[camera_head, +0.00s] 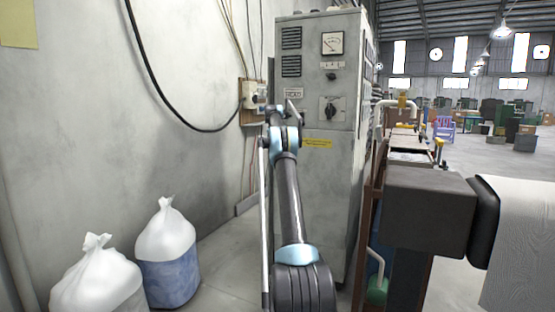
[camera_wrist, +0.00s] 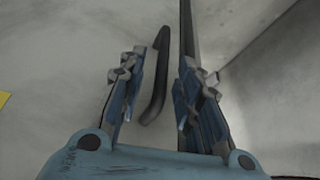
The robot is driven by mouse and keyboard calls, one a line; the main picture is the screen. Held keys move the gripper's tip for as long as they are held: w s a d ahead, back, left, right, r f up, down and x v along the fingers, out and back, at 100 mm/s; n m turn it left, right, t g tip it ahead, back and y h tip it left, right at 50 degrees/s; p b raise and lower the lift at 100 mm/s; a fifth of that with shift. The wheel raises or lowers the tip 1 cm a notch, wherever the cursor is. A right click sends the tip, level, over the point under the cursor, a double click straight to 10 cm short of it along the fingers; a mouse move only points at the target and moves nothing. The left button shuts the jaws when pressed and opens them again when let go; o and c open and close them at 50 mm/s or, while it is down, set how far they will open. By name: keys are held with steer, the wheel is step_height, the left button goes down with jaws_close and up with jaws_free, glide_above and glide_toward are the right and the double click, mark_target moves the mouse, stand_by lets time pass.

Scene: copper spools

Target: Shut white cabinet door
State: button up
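The pale grey-white cabinet (camera_head: 345,190) stands against the wall in the head view, with a gauge, a switch and a yellow label on its front. A thin pale upright strip (camera_head: 263,225) runs down left of my arm; it looks like a door seen edge-on, but I cannot be sure. My gripper (camera_wrist: 160,72) is open in the wrist view. A dark bar handle (camera_wrist: 160,75) on a pale panel (camera_wrist: 60,45) appears between its fingers; I cannot tell if they touch it. In the head view my arm covers part of the cabinet front and the handle is not clear.
Two tied white bags (camera_head: 165,245) stand on the floor at lower left. A wall box (camera_head: 252,97) with cables is left of the cabinet. A bench with pipes (camera_head: 405,140) and a dark block (camera_head: 425,210) crowd the right side. Open floor lies far right.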

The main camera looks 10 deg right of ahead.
steer(key=v, duration=0.7)
steer(key=shift+r, duration=0.25)
steer(key=shift+s, duration=0.1)
steer(key=s+a+r+n, duration=0.1)
steer(key=s+a+r, duration=0.25)
steer(key=s, duration=0.55)
steer(key=s+a+r+n, duration=0.1)
steer(key=s+a+r, duration=0.2)
steer(key=s+r, duration=0.35)
steer(key=s+a+f+n+g+y, duration=0.1)
steer(key=s+a+f, duration=0.15)
steer(key=s, duration=0.95)
steer(key=s+a+f, duration=0.1)
steer(key=s+a, duration=0.2)
steer(key=s, duration=0.9)
steer(key=s+a+f+n, duration=0.1)
steer(key=s+f, duration=0.3)
steer(key=s, duration=0.4)
steer(key=s+a+f, duration=0.1)
steer(key=s+f, duration=0.4)
steer(key=s, duration=0.3)
steer(key=s+a+f+n, duration=0.15)
steer(key=s+f, duration=0.25)
steer(key=s, duration=0.4)
steer(key=s+a+f+y, duration=0.1)
steer(key=s+a+f, duration=0.1)
steer(key=s+f, duration=1.6)
steer(key=shift+f+g, duration=0.4)
